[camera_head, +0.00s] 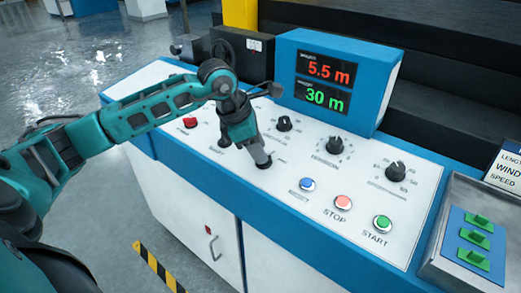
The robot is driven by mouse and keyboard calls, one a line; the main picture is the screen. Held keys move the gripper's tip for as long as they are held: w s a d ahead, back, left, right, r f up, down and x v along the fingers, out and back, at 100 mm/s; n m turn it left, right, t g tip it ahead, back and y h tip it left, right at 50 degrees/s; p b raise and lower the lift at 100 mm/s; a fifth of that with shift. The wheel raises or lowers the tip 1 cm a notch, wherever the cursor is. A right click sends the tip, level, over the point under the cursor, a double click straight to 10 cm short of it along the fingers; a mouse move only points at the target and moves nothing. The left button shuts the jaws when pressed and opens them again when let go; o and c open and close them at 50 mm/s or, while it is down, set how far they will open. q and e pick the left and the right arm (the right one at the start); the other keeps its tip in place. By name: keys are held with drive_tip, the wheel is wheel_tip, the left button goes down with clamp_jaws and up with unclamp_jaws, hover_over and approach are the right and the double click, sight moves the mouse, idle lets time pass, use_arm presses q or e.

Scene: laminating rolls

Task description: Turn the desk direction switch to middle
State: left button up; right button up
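The desk's control panel (290,208) is a white sloping face with blue edges. My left gripper (262,163) points down onto the panel's middle left, at a dark knob-like part, and hides most of what is under it. I cannot tell whether its fingers are open or shut, or whether they touch that part. The direction switch is not clearly identifiable, because the small labels are too blurred to read; it may be the part under the gripper. My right gripper is not in view.
Black knobs (284,123), (333,145) and (396,171) stand behind and right of the gripper. Blue (307,184), red (343,202) and green (382,222) buttons line the front. A red button (190,121) is at left. A display box (287,63) rises behind.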

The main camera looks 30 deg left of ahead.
use_arm(q)
drive_tip(key=shift+x, duration=0.9)
clamp_jaws()
